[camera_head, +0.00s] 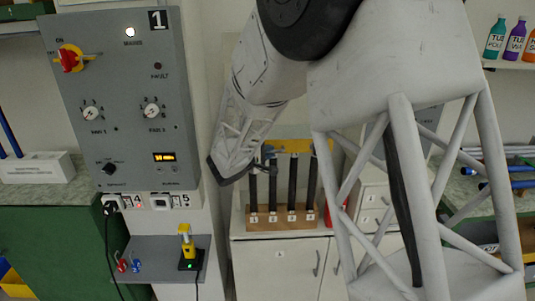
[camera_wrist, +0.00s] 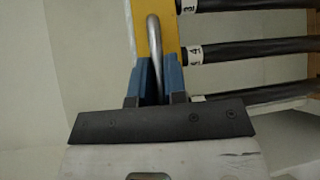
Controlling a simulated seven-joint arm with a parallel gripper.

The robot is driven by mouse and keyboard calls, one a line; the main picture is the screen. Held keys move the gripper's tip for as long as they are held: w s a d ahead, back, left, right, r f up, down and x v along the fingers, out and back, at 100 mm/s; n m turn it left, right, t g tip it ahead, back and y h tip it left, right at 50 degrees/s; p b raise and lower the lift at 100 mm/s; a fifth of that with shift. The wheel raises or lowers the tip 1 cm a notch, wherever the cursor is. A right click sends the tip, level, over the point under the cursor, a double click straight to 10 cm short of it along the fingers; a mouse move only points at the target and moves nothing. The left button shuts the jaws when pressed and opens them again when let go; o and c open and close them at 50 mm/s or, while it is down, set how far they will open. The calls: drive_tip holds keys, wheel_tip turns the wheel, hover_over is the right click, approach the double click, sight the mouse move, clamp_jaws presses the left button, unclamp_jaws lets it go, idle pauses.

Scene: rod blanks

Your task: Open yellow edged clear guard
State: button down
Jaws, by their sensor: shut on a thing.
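The clear guard's yellow edge (camera_wrist: 172,30) runs up the wrist view and carries a curved metal handle (camera_wrist: 153,30). My gripper (camera_wrist: 158,82) has its blue fingers shut on this handle, close against the yellow edge. In the head view the yellow edge (camera_head: 290,145) shows near the tops of the black rods, partly hidden by my arm. My gripper (camera_head: 267,163) is at its left part, mostly hidden. The clear panel is hard to make out, and I cannot tell how far the guard is open.
Several numbered black rods (camera_head: 292,187) stand in a wooden rack (camera_head: 282,220) on a white cabinet (camera_head: 280,265). A grey control panel (camera_head: 122,100) is at the left, above a small shelf (camera_head: 155,246) with a yellow device (camera_head: 186,240). Bottles (camera_head: 515,40) stand at the upper right.

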drive_tip(key=c, duration=1.2)
unclamp_jaws()
drive_tip(key=shift+o, duration=0.2)
drive_tip(key=v, duration=0.7)
drive_tip(key=shift+s+a, duration=0.25)
drive_tip(key=shift+a, duration=0.05)
drive_tip(key=shift+c, duration=0.5)
